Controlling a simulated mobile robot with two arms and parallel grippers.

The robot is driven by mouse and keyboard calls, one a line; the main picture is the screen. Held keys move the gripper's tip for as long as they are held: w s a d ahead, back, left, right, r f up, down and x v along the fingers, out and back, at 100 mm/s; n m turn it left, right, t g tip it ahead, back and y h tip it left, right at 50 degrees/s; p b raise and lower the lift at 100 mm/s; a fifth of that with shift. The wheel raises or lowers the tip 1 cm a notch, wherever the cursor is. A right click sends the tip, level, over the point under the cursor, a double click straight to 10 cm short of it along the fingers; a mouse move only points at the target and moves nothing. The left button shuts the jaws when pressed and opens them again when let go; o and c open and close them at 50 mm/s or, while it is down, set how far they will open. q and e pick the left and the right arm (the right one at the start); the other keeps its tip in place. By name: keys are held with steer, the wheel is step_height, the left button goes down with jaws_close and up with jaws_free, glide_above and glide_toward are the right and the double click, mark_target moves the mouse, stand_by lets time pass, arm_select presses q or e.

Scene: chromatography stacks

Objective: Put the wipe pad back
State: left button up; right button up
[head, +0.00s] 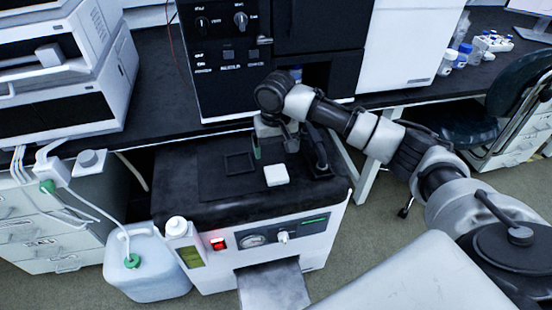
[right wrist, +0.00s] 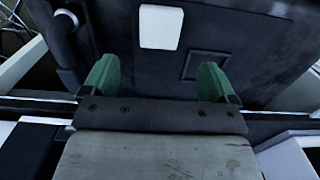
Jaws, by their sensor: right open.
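The wipe pad, a small white square (head: 276,174), lies flat on the dark top of the floor-standing unit (head: 215,200). To its left on the same top is a dark square frame (head: 239,163), which looks empty. My right gripper (head: 273,146) is above the top, just behind the pad, with its jaws apart and nothing between them. In the right wrist view its green fingertips (right wrist: 157,77) are spread wide. That view shows the pad (right wrist: 160,27) beyond the fingers and the frame (right wrist: 203,66) near the right finger. My left gripper is not in view.
A black handle-like part (head: 318,150) rises at the right of the unit's top. The bench with a tall black instrument (head: 225,60) stands close behind. A white jug (head: 148,268) with tubing stands at the left, and a chair (head: 470,125) at the right.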

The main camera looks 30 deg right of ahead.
steer(key=shift+r, duration=1.5)
